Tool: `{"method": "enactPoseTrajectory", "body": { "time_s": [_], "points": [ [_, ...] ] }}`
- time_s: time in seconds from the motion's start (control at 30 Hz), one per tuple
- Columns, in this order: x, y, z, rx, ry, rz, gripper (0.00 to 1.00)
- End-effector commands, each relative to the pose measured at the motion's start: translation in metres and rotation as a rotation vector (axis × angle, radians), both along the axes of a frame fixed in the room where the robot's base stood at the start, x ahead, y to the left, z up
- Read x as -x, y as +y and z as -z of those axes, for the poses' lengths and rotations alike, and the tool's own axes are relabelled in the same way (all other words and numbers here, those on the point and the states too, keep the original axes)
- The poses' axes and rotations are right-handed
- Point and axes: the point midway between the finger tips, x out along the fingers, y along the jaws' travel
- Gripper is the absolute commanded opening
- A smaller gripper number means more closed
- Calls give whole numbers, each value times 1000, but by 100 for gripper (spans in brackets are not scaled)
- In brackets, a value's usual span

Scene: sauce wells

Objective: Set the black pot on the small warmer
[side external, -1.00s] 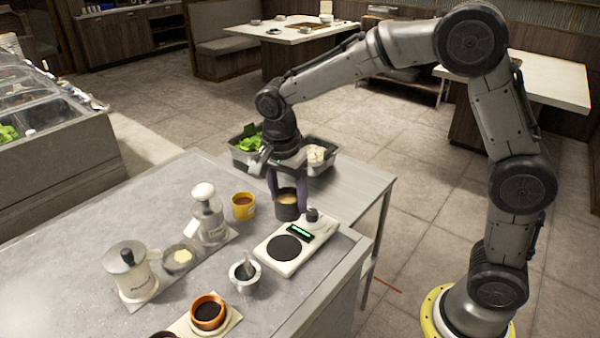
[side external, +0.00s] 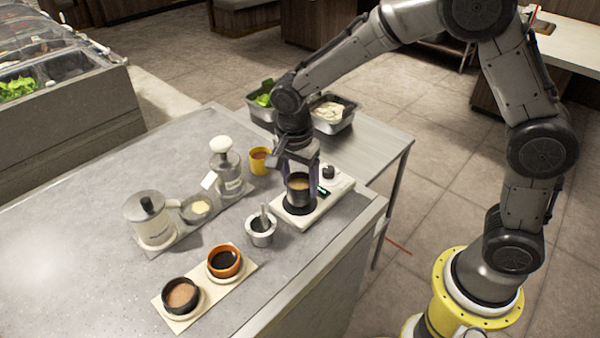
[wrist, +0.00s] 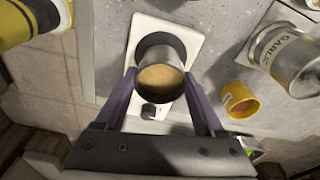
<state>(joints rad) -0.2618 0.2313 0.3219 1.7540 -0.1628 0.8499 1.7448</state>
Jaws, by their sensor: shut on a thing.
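The black pot (side external: 298,188) holds a tan sauce and is upright. My gripper (side external: 299,180) is shut on it, one finger on each side. The small warmer (side external: 327,210) is a white slab with a round dark plate, a knob and a small green display. The pot is over the dark plate; I cannot tell whether it touches it. In the wrist view the pot (wrist: 162,80) sits between my purple fingers (wrist: 160,88), with the dark plate partly hidden behind it. The white warmer (wrist: 144,27) shows around it.
A grey mortar with a pestle (side external: 261,231) stands just left of the warmer. A yellow cup (side external: 260,161) is behind it. Orange (side external: 224,262) and dark (side external: 181,296) bowls stand on a board in front. Jars (side external: 227,175) stand at left. Metal trays (side external: 333,118) are behind.

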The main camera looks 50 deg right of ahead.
Motion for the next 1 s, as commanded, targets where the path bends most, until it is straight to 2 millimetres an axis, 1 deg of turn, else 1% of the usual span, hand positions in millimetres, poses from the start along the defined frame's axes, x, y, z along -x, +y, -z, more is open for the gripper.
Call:
{"method": "enactPoseTrajectory", "body": {
  "time_s": [0.17,1.0],
  "points": [
    [0,0,4,0,-1,0,7],
    [0,0,8,0,-1,0,7]
  ]
}}
